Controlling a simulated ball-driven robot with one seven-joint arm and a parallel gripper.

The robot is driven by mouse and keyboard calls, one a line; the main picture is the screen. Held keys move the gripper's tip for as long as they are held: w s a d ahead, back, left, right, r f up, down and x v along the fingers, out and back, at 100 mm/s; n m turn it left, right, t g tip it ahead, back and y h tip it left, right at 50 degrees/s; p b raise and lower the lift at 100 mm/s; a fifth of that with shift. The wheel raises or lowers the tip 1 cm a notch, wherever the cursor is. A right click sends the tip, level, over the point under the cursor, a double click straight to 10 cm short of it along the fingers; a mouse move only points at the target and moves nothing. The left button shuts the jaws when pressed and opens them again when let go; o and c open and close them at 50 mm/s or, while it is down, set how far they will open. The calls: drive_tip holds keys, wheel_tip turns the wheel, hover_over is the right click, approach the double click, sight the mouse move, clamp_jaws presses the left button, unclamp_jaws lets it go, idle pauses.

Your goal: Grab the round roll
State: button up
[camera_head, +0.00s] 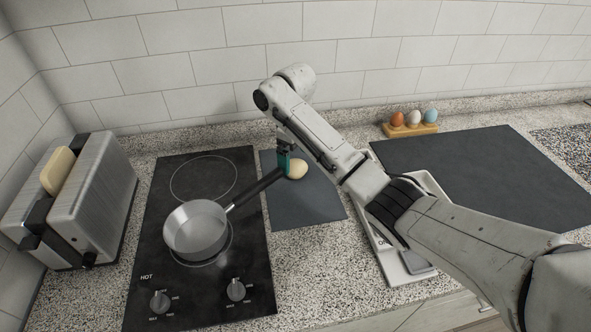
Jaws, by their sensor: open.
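The round roll (297,169) is a small pale yellow-tan bun on the dark mat (305,204), right of the stove. My gripper (284,168) points down at the roll's left side, close to it. Its teal-and-black fingers partly overlap the roll's left edge in the picture. The gripper is open; I cannot tell whether a finger touches the roll.
A saucepan (196,229) sits on the black cooktop (254,287), its handle reaching toward my gripper. A toaster (100,190) with bread stands at left. An egg holder (410,130) with coloured eggs stands behind a large dark mat (470,175). A white appliance (393,262) lies under my arm.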

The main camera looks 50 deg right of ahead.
sight(296, 162)
drive_tip(key=shift+d+f, duration=0.1)
drive_tip(key=shift+f, duration=1.8)
drive_tip(key=shift+c, duration=0.4)
drive_tip(key=c, duration=1)
